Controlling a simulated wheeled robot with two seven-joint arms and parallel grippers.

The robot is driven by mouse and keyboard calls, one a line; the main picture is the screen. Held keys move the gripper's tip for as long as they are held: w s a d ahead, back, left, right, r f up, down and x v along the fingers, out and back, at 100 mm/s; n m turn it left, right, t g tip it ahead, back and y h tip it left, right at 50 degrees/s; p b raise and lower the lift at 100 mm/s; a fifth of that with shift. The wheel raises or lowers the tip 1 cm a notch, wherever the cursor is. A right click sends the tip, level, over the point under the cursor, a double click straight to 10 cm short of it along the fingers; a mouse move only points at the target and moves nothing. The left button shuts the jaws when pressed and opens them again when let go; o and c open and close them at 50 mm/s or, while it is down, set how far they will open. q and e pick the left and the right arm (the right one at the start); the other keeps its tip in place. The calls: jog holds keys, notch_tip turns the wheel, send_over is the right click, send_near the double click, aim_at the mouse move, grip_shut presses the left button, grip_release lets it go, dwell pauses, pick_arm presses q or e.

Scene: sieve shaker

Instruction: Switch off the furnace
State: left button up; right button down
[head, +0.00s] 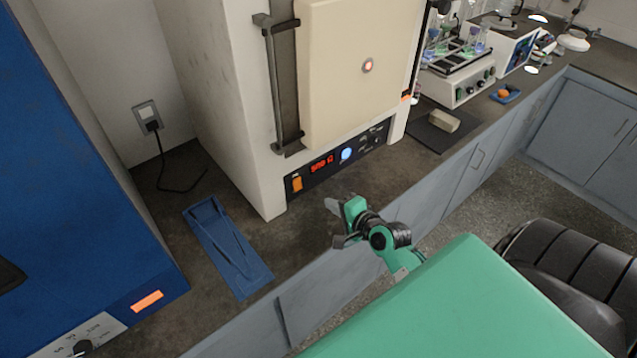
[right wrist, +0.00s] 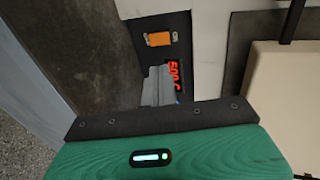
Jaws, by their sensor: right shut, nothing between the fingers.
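The furnace (head: 228,100) is a tall white box with a cream door (head: 350,80) and a vertical handle, standing on the counter. Its black control panel (head: 375,138) runs along the bottom front, with a lit red display (head: 321,163), a round blue-white button (head: 347,154) and an orange rocker switch (head: 297,184) at the left end. The orange switch also shows in the right wrist view (right wrist: 158,39), beside the red display (right wrist: 174,76). My right gripper (head: 335,222) is shut and empty in front of the panel, apart from the switch. Its fingers (right wrist: 158,86) partly cover the display in the wrist view. My left gripper is not visible.
A blue tray (head: 212,250) with a slim tool lies left of the furnace. A blue machine (head: 75,170) with an orange switch stands at far left. A shaker with flasks (head: 455,75) and a dark mat with a pale block (head: 443,121) are at right.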

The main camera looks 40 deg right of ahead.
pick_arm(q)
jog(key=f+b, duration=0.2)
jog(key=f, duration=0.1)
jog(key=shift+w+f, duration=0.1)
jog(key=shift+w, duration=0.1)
pick_arm(e)
jog(key=shift+s+d+f, duration=0.1)
jog(key=shift+d+f, duration=0.25)
jog(key=shift+f, duration=0.1)
jog(key=p, duration=0.3)
send_near(300, 187)
jog(key=x, duration=0.6)
jog(key=shift+w, duration=0.45)
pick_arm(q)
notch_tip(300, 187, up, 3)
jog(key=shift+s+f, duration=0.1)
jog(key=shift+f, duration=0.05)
